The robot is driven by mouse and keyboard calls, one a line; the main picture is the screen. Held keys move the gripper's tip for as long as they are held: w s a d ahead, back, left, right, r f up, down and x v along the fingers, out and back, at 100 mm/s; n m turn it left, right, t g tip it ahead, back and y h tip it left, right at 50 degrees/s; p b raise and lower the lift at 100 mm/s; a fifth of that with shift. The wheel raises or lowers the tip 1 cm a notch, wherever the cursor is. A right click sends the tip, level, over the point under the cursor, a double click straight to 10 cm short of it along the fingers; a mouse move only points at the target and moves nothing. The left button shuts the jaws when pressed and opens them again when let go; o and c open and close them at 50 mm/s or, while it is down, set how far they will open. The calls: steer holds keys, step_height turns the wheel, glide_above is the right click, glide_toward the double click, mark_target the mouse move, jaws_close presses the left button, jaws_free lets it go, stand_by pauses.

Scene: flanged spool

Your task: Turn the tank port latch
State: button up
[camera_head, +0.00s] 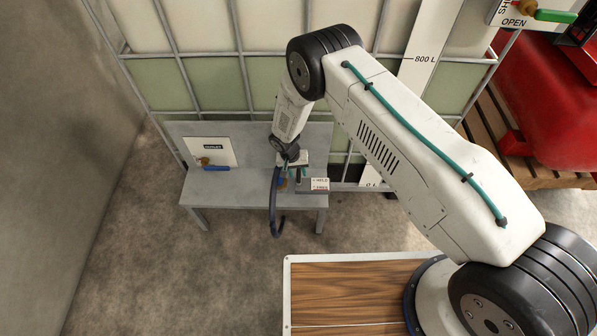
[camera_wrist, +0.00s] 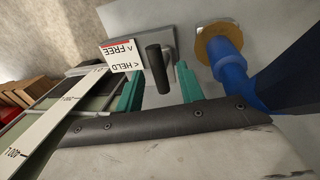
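The latch shows in the wrist view as a dark rounded handle (camera_wrist: 157,66) standing out from a grey plate (camera_wrist: 158,38). A white label (camera_wrist: 134,53) on it reads HELD and FREE and appears upside down. My gripper (camera_wrist: 160,84) has its two teal fingers apart, one on each side of the handle, with gaps visible on both sides. In the head view my gripper (camera_head: 297,168) points down at the right part of a grey bench, beside the HELD/FREE label (camera_head: 320,184). There the handle is mostly hidden by my gripper.
A blue hose coupling (camera_wrist: 228,66) with a tan flange sits close to the right finger in the wrist view. A dark hose (camera_head: 272,212) hangs at the bench (camera_head: 225,190). A white panel with a blue-handled valve (camera_head: 215,168) stands left. The caged tank (camera_head: 205,82) is behind.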

steer(key=shift+d+f, duration=0.1)
jaws_close()
steer(key=shift+d, duration=0.1)
steer(key=shift+n, duration=0.3)
steer(key=n, duration=0.4)
steer(key=shift+s+t, duration=0.1)
steer(key=shift+t, duration=0.3)
steer(key=n, duration=0.5)
steer(key=shift+s+t+y, duration=0.1)
steer(key=shift+t+y, duration=0.2)
steer(key=shift+t, duration=0.1)
steer(key=n, duration=0.4)
steer(key=shift+d+y, duration=0.1)
steer(key=shift+y, duration=0.3)
steer(key=shift+s+n+t+y, duration=0.1)
steer(key=shift+n+t+y, duration=0.2)
steer(key=shift+n, duration=1.8)
